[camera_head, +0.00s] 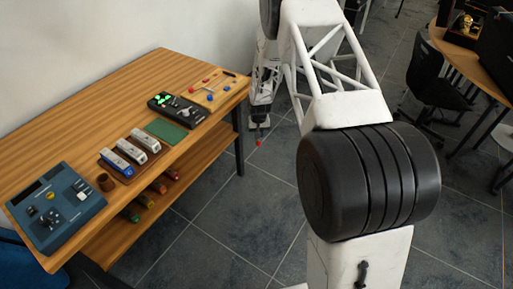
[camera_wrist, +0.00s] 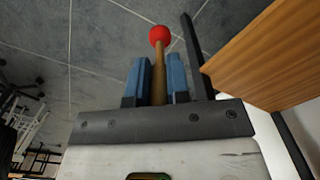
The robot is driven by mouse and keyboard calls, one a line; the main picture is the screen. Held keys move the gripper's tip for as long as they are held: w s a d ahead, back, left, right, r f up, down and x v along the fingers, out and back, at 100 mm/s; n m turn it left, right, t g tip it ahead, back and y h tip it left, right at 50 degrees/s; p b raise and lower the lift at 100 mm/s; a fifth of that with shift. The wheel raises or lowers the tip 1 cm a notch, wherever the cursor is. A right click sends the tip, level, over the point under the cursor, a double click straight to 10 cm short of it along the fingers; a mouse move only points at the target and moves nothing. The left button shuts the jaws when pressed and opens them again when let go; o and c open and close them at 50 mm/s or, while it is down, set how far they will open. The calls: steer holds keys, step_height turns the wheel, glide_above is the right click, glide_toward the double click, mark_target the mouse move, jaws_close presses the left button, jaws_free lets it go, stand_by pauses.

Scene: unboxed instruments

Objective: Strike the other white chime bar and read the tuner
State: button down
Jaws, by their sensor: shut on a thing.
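My gripper (camera_head: 260,124) hangs beyond the table's right end, over the floor. In the wrist view its blue fingers (camera_wrist: 157,82) are shut on the wooden handle of a mallet with a red ball head (camera_wrist: 160,37). The red head also shows small in the head view (camera_head: 258,142).
A green mat (camera_head: 166,131) and a wooden board with coloured pieces (camera_head: 215,91) lie farther right. Several coloured things lie on the lower shelf (camera_head: 190,180).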

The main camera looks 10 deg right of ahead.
steer(key=w+d+r+m, duration=0.1)
steer(key=w+r, duration=0.5)
steer(key=r, duration=0.6)
steer(key=w+r+m, duration=0.1)
steer(key=w+r, duration=0.5)
steer(key=r, duration=0.6)
steer(key=a+r, duration=0.6)
steer(key=s+a+r+n, duration=0.15)
steer(key=s+a, duration=0.35)
steer(key=a, duration=0.8)
steer(key=s+a+r, duration=0.3)
steer(key=s+a, duration=0.2)
steer(key=a, duration=0.8)
steer(key=s+a+r+n, duration=0.1)
steer(key=s+a+r, duration=0.2)
steer(key=s+a, duration=1.5)
steer(key=shift+s+a+r, duration=0.15)
steer(key=shift+s+a, duration=0.1)
steer(key=shift+a, duration=1)
steer(key=shift+n, duration=0.25)
steer(key=shift+f, duration=1)
